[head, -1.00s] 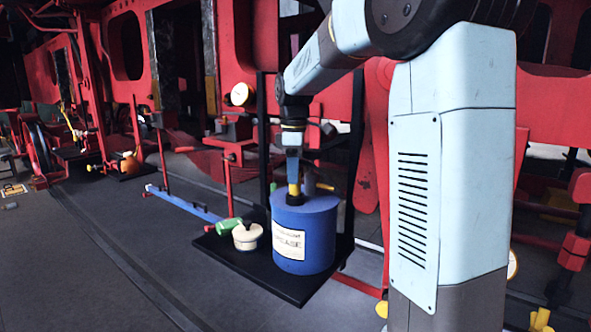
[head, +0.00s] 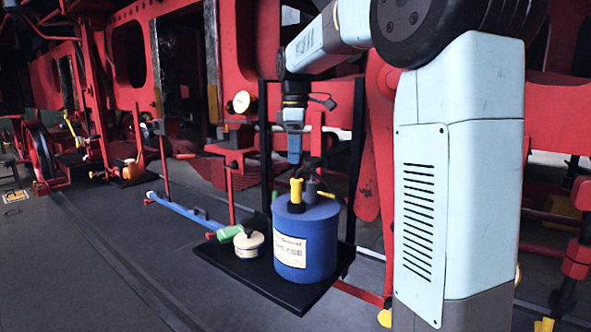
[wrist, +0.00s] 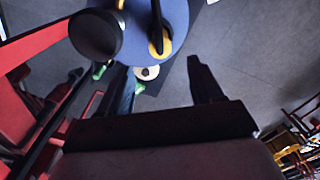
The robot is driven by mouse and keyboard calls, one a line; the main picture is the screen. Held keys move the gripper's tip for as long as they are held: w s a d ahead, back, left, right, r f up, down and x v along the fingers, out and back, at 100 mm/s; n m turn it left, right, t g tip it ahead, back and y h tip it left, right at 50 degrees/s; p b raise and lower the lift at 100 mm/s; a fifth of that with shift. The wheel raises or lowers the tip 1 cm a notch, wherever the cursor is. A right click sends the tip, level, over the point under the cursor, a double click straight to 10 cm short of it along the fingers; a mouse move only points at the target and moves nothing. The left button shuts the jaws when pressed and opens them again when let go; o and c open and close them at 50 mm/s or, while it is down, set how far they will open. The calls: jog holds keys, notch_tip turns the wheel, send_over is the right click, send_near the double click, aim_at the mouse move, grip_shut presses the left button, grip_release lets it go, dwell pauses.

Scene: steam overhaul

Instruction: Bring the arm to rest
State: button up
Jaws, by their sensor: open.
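My arm reaches over from the right and hangs down in the head view. My gripper (head: 294,152) points down above a blue grease drum (head: 318,250), a little clear of its top. In the wrist view my gripper (wrist: 165,88) shows two dark fingers apart with nothing between them. A yellow-handled item (head: 296,190) stands upright in a dark base on the drum's lid. It also shows in the wrist view, as a yellow piece (wrist: 156,46) on the lid.
The drum stands on a black tray (head: 285,297) beside a cream pot (head: 249,243) and a green-handled tool (head: 231,233). A dark upright frame and red locomotive parts rise close behind. A pressure gauge (head: 241,101) sits left of the arm. Grey floor (head: 60,270) is clear at left.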

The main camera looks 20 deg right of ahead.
notch_tip(320, 180, up, 6)
jog(key=s+f+m+t, duration=0.15)
jog(key=s+m, duration=0.25)
jog(key=s, duration=0.4)
jog(key=s+f+m+t, duration=0.1)
jog(key=s+f+m, duration=0.2)
jog(key=s, duration=0.5)
jog(key=s+f+m+t, duration=0.3)
jog(key=s+f+m, duration=0.3)
jog(key=s+f, duration=0.5)
jog(key=shift+s+d+m, duration=0.3)
jog(key=shift+s+d, duration=0.05)
jog(key=shift+s, duration=0.35)
